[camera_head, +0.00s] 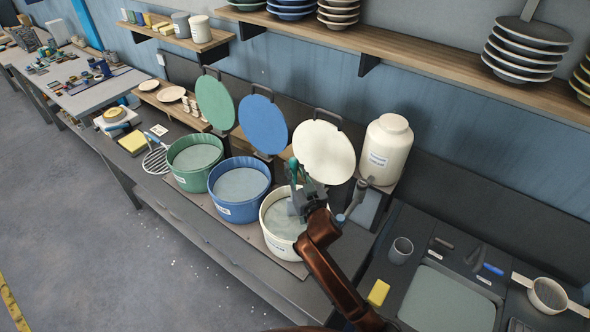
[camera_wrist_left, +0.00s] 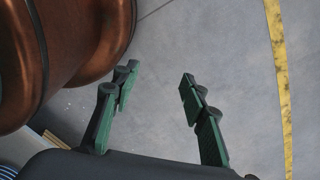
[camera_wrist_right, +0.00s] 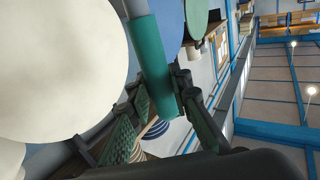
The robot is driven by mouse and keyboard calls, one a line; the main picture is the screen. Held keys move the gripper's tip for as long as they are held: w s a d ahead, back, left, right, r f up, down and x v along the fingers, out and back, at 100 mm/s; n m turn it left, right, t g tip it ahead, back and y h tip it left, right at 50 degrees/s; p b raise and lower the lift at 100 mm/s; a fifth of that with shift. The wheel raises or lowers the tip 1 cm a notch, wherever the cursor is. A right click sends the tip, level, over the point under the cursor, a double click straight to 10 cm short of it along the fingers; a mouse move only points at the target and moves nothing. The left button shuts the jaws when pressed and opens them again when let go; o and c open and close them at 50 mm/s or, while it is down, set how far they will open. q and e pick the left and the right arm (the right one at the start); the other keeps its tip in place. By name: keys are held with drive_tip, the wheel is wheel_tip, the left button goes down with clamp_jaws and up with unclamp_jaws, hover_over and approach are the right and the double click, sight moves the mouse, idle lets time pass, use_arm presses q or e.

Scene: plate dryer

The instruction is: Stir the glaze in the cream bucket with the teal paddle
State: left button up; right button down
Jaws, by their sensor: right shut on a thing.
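The cream bucket (camera_head: 274,246) stands at the right end of a row of three buckets, with pale glaze (camera_head: 284,222) in it. My right gripper (camera_head: 297,191) is above the cream bucket, partly over its right side. It is shut on the teal paddle (camera_head: 293,168), whose handle sticks up between the fingers. The paddle's handle (camera_wrist_right: 158,65) also shows between the fingers in the right wrist view. The paddle's lower end is hidden behind my gripper. My left gripper (camera_wrist_left: 155,92) is open and empty over bare floor in the left wrist view.
The blue bucket (camera_head: 238,209) and green bucket (camera_head: 178,184) stand left of the cream one. A cream disc-shaped lid (camera_head: 324,153) stands upright behind it. A white jar (camera_head: 385,150) is at the right. A yellow sponge (camera_head: 378,293) and grey basin (camera_head: 448,304) lie right of my arm.

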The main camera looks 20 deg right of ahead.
use_arm(q)
drive_tip(key=w+f+t+b, duration=0.1)
drive_tip(key=w+f+b, duration=0.1)
drive_tip(key=w, duration=0.5)
use_arm(e)
drive_tip(key=shift+s+f, duration=0.25)
drive_tip(key=shift+f, duration=0.35)
drive_tip(key=shift+s+f, duration=0.25)
drive_tip(key=shift+f, duration=0.3)
use_arm(q)
drive_tip(key=s+f+b, duration=0.5)
drive_tip(key=shift+s+d+g, duration=0.15)
drive_tip(key=shift+s+g, duration=0.15)
drive_tip(key=shift+s, duration=0.1)
use_arm(e)
wheel_tip(320, 180, down, 8)
drive_tip(key=shift+s+r, duration=0.25)
drive_tip(key=shift+s, duration=0.1)
use_arm(q)
drive_tip(key=shift+w+f, duration=0.1)
